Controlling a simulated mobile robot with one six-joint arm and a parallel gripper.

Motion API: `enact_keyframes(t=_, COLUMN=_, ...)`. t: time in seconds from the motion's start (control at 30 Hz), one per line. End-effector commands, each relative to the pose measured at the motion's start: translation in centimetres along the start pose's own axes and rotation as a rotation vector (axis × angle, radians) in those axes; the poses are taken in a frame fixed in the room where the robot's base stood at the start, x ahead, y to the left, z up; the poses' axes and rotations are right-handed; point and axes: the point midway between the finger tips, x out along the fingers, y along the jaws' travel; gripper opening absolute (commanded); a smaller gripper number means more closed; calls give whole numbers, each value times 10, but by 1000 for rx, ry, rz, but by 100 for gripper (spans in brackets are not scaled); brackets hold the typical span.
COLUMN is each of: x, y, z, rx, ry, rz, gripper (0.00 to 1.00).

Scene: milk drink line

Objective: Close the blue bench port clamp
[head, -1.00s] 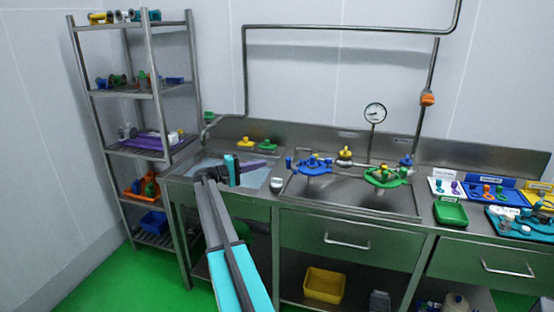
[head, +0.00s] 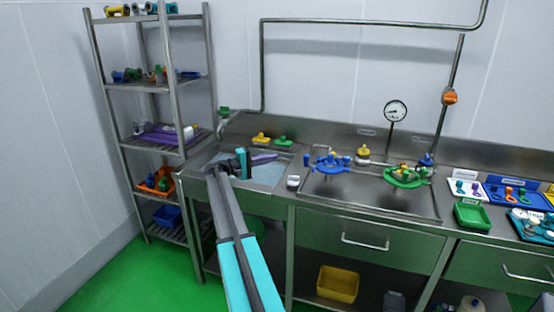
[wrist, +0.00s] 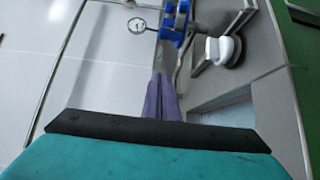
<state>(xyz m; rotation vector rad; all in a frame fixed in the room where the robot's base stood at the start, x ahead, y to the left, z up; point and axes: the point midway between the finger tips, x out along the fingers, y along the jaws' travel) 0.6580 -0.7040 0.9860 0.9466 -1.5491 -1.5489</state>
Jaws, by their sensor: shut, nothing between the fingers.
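A blue fitting, likely the same clamp, shows at the top of the wrist view (wrist: 174,22), cut off by the frame edge. My gripper (head: 276,155), with purple fingers, is over the sink basin, left of the blue clamp and apart from it. In the wrist view its fingers (wrist: 161,98) are together, with nothing between them, pointing towards the blue fitting. Whether the clamp is open or closed is too small to tell.
A green clamp (head: 405,176) sits right of the blue one. A pressure gauge (head: 395,111) stands behind. A white rounded part (head: 293,181) lies at the bench front, between sink and blue clamp. A green tray (head: 473,216) is at right; a shelf rack (head: 171,151) stands left.

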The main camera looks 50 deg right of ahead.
Motion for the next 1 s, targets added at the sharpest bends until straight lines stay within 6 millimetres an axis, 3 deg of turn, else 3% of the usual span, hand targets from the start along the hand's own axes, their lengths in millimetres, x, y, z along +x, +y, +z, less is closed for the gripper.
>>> enact_keyframes(t=0.73, x=97, y=2, z=1, rx=0, ry=-4, rz=0, gripper=0)
enact_keyframes(t=1.0, x=99, y=2, z=26, rx=-1, ry=-2, rz=0, gripper=0)
